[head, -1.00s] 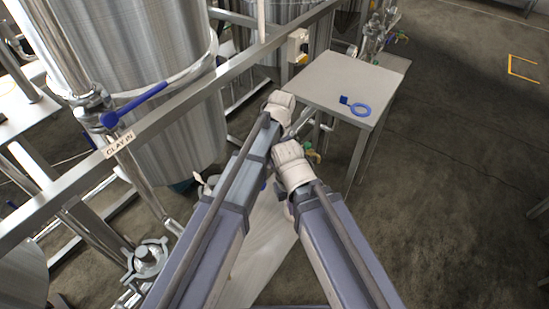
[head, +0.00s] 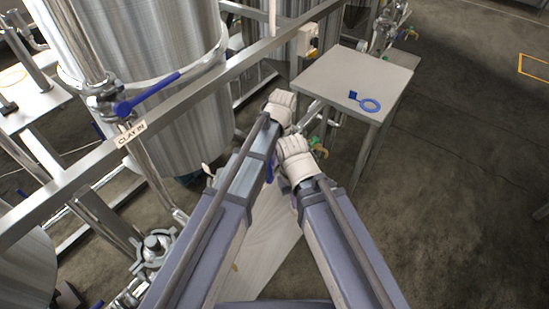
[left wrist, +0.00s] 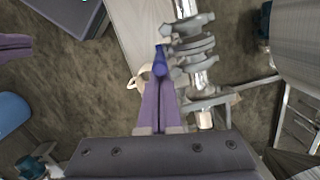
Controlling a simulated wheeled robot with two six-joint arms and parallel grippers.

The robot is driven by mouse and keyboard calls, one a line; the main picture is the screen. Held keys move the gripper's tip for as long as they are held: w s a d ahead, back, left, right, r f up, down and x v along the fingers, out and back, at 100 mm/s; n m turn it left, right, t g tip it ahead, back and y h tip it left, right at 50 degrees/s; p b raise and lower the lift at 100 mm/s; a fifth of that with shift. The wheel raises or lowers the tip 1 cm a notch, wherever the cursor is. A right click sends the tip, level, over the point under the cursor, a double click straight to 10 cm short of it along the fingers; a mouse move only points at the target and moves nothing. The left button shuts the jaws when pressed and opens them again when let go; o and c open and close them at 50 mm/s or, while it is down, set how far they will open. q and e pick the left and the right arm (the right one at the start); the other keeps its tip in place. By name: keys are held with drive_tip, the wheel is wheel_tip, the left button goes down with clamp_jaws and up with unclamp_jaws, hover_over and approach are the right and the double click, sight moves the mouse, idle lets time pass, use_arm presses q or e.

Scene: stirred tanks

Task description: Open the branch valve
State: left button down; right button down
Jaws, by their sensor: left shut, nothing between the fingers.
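In the left wrist view my left gripper (left wrist: 160,82) is shut, its purple fingers pointing up the picture. A blue lever-like part (left wrist: 161,61) shows at the fingertips, beside a metal pipe with clamps (left wrist: 190,45); I cannot tell whether they touch. In the head view a bit of blue (head: 270,170) shows between my arms, and the fingers are hidden. Another valve with a blue lever (head: 147,95) sits on the pipe by the tank, above a "CLAY IN" label (head: 131,133). I cannot tell which valve is the branch valve. My right gripper is not seen.
A large steel tank (head: 180,120) and a long metal rail (head: 225,72) stand on the left. A pipe fitting (head: 153,248) is at the lower left. The floor at right is clear.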

use_arm(q)
drive_tip(key=shift+s+a, duration=0.2)
drive_tip(key=shift+s, duration=0.05)
drive_tip(key=shift+s+a+t+h, duration=0.4)
drive_tip(key=shift+s+t, duration=0.2)
drive_tip(key=s+a+f+t+b, duration=0.1)
drive_tip(key=s+a+f+b, duration=0.1)
drive_tip(key=s, duration=0.3)
drive_tip(key=shift+a+f+h+b, duration=0.2)
drive_tip(key=shift+a+h+b, duration=0.15)
drive_tip(key=shift+a, duration=0.5)
drive_tip(key=shift+r, duration=0.1)
